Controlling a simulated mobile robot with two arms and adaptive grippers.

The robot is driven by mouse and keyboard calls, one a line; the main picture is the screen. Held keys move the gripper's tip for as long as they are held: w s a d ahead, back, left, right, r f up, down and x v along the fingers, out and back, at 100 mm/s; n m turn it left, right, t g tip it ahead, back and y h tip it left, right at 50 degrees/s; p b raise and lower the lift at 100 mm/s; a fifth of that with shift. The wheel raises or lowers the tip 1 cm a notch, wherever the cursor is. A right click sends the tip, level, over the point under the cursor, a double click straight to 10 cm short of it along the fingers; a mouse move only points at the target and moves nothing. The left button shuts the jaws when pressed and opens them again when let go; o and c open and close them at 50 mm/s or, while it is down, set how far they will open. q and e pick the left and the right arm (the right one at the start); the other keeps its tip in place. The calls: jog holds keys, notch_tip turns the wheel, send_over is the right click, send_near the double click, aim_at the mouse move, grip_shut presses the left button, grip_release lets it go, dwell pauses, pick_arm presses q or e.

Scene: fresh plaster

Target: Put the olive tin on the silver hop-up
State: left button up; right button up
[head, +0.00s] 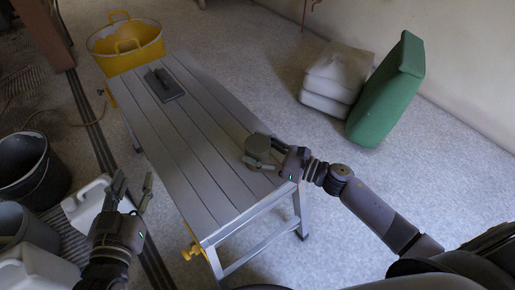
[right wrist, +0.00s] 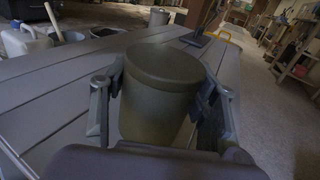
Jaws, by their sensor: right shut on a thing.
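The olive tin (head: 257,147) is a dull green round can, upright at the right side of the silver hop-up (head: 205,170), towards its near end. It fills the middle of the right wrist view (right wrist: 158,100). My right gripper (head: 270,156) is shut on the tin, with one finger on each side in the right wrist view. The tin is over the grey slatted top; I cannot tell whether its base touches, as the base is hidden. My left gripper (head: 133,186) is open and empty, left of the hop-up.
A dark plastering trowel (head: 165,85) lies on the hop-up's far half. A yellow tub (head: 128,48) stands behind its far end. Dark buckets (head: 30,170) and a white jug (head: 88,203) are at left. A green block (head: 388,92) and pale sacks (head: 337,75) stand right. The hop-up's middle is clear.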

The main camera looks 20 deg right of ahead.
jog(key=o, duration=1.4)
